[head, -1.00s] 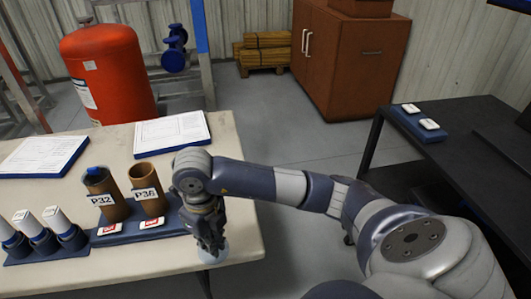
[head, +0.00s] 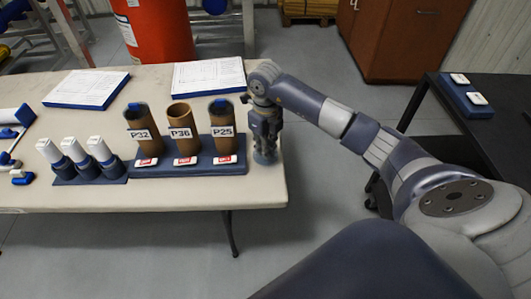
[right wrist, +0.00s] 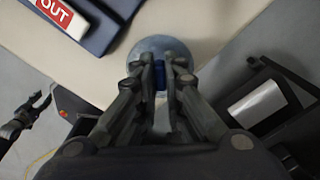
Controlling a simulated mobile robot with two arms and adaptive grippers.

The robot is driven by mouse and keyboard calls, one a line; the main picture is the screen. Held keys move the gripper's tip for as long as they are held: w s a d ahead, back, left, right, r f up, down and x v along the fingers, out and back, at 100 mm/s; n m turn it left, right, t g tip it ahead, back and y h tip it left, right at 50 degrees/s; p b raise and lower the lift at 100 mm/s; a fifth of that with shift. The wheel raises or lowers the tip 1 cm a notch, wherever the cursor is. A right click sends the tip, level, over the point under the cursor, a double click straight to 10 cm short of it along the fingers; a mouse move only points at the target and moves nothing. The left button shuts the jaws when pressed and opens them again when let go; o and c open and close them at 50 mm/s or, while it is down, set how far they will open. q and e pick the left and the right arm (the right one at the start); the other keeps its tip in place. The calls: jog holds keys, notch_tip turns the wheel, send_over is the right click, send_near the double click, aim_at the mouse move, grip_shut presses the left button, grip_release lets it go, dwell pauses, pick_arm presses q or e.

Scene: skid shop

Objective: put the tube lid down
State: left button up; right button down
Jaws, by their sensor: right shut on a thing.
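My right gripper (head: 265,148) is at the right end of the table, just right of the tube rack. It is shut on the tube lid, a pale blue-grey disc (right wrist: 146,60) with a blue knob (right wrist: 160,74) between the fingers. The lid shows at the fingertips in the head view (head: 265,158). I cannot tell whether it touches the tabletop. My left gripper (right wrist: 36,108) seems to be the dark claw at the left of the right wrist view, its prongs apart and empty.
Brown tubes P32 (head: 150,145), P36 (head: 183,143) and P25 (head: 223,143) stand in a dark blue rack (head: 204,166). Three white-and-blue tubes (head: 72,151) stand left of it. Clipboards (head: 208,75) lie behind. The table edge (head: 285,185) is close right of the gripper.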

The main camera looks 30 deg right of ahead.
notch_tip(320, 180, down, 3)
jog(key=shift+f+p, duration=0.1)
jog(key=shift+p, duration=0.2)
jog(key=shift+f, duration=0.2)
jog(key=c, duration=1.7)
grip_release()
pick_arm(q)
jog(key=shift+w+a+r, duration=0.25)
jog(key=shift+w+a, duration=0.1)
jog(key=shift+w, duration=0.15)
jog(key=shift+r, duration=0.1)
pick_arm(e)
jog(key=shift+r, duration=0.1)
jog(key=shift+r, duration=0.25)
notch_tip(320, 180, up, 12)
jog(key=shift+f+b, duration=0.15)
jog(key=shift+b, duration=0.6)
pick_arm(q)
jog(key=shift+s+f, duration=0.15)
jog(key=shift+f, duration=0.55)
